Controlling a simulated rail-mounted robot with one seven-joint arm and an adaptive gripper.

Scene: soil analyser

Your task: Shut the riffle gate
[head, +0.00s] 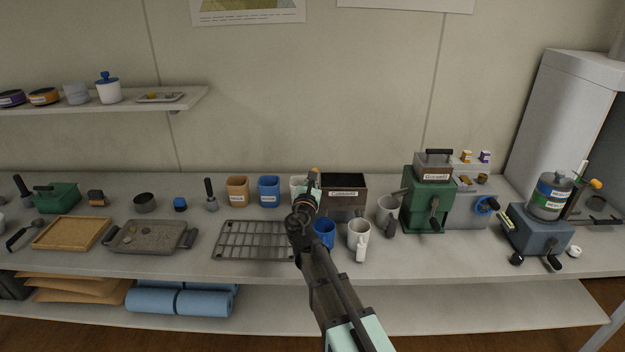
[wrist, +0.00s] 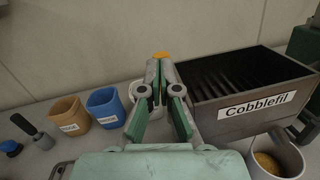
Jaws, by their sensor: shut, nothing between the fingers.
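The riffle box is a dark open-topped box labelled "Cobblefil" (head: 344,208), with slanted slats inside; it fills the right of the wrist view (wrist: 250,108). An orange knob (head: 315,171) stands by its left end, and shows just beyond my fingertips in the wrist view (wrist: 162,54). I take it for the gate's handle, but its stem is hidden. My gripper (head: 311,186) is shut and empty at the box's left side, its fingertips (wrist: 161,68) close to the knob. I cannot tell if they touch. The gate plate and its position are hidden.
A white cup (head: 296,183) is partly hidden behind my gripper. Blue (head: 269,191) and orange (head: 237,191) cups stand left. A blue mug (head: 324,232), a white mug (head: 358,238) and a grey mug (head: 386,208) stand close by. A wire rack (head: 252,240) lies front left.

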